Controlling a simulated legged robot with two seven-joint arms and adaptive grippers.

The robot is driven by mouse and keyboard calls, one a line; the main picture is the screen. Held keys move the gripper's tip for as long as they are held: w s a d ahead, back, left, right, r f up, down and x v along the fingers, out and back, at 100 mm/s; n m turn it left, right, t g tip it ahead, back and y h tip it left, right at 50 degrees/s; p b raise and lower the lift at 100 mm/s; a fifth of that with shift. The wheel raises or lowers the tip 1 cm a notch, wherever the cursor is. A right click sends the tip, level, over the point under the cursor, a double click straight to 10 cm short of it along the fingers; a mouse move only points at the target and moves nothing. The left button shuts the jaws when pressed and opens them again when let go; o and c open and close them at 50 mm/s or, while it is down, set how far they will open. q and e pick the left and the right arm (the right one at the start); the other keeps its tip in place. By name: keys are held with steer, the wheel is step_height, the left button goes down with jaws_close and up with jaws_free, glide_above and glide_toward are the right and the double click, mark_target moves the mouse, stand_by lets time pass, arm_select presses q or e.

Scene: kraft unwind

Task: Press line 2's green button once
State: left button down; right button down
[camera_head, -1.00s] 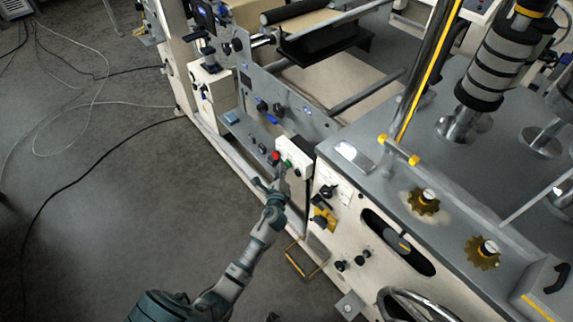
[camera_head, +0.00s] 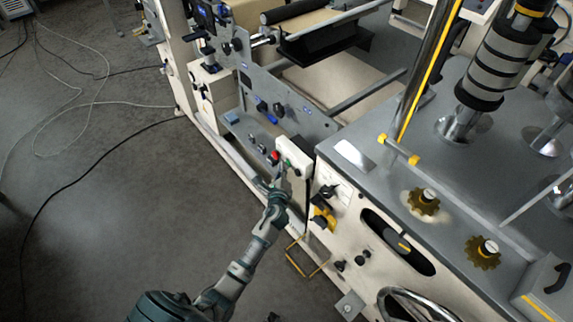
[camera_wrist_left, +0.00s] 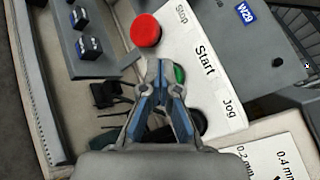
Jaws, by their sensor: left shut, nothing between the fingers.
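A white button panel (camera_head: 297,155) stands on the machine's side in the head view. It carries a red button (camera_head: 274,157) and a green button (camera_head: 287,163). In the left wrist view the green button (camera_wrist_left: 180,74) sits beside the printed word Start, and the red button (camera_wrist_left: 146,30) beside Stop. My left gripper (camera_wrist_left: 162,66) is shut and empty. Its tips are just left of the green button in that view and partly cover it; I cannot tell whether they touch. In the head view the left gripper (camera_head: 279,178) is right below the panel. No line number is readable.
A dark button (camera_wrist_left: 198,122) near the word Jog is partly behind my finger. A grey control strip (camera_head: 250,133) with small switches lies beside the panel. A yellow-black knob (camera_head: 322,217) and a handwheel (camera_head: 412,305) are to the right. Open floor (camera_head: 110,200) lies left, with cables.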

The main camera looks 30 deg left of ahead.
arm_select(q)
steer(key=shift+w, duration=0.1)
stand_by(0.4)
steer(key=shift+s+a+p, duration=0.3)
steer(key=shift+s+p, duration=0.05)
steer(key=shift+s, duration=0.5)
steer(key=s, duration=0.1)
steer(key=s+a+p, duration=0.1)
steer(key=s, duration=0.1)
steer(key=s+a, duration=0.1)
steer(key=shift+s+p, duration=0.3)
steer(key=shift+p, duration=0.05)
stand_by(0.5)
